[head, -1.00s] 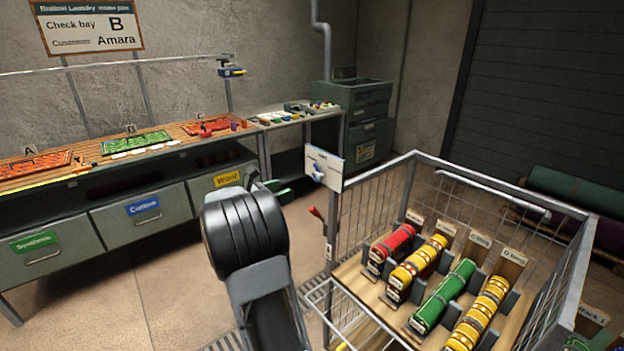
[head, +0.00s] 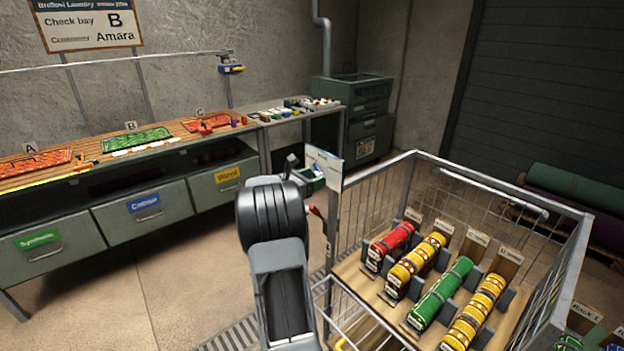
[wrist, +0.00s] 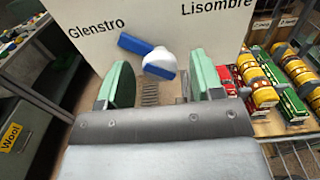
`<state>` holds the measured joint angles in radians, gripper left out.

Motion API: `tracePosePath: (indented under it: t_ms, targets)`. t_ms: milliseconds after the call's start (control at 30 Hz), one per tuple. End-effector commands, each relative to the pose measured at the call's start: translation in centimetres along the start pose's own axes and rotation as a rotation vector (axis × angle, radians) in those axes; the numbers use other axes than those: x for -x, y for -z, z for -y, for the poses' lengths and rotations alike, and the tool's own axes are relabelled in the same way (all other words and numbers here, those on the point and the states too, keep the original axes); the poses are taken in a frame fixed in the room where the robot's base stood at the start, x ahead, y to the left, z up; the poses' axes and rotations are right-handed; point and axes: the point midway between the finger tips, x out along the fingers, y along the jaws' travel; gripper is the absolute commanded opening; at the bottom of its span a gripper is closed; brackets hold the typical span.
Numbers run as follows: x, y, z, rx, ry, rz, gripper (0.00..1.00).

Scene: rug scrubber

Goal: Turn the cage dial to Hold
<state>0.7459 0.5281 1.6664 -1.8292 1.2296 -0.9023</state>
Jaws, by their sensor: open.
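The cage dial (wrist: 158,62) has a white hub and a blue bar on a white plate (wrist: 100,20). Its blue bar points up-left, toward the word Glenstro; Lisombre is printed at the upper right. No Hold mark is visible in the wrist view. The plate (head: 326,165) also shows in the head view at the cage's corner, with my gripper (head: 303,172) in front of it, hiding the dial. In the wrist view my gripper (wrist: 160,85) is open, its green fingers apart. The dial lies between and just beyond the fingertips; I see no contact.
The wire cage (head: 450,163) holds several rolled rugs (head: 440,292) on a wooden deck. A red lever (head: 316,211) is on the cage's left side, close to my arm. A workbench (head: 95,150) with labelled drawers stands at the left. The floor between is clear.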

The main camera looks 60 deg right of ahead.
Motion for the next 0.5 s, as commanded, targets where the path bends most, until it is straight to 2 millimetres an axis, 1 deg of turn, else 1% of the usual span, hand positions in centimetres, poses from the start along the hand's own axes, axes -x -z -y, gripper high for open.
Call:
tracePosePath:
  t_ms: [133, 167, 500]
  targets:
    - [0.0, 0.01, 0.01, 0.0, 0.0, 0.0, 0.6]
    - [0.01, 0.0, 0.0, 0.0, 0.0, 0.0, 0.58]
    - [0.04, -0.01, 0.0, 0.0, 0.0, 0.0, 0.26]
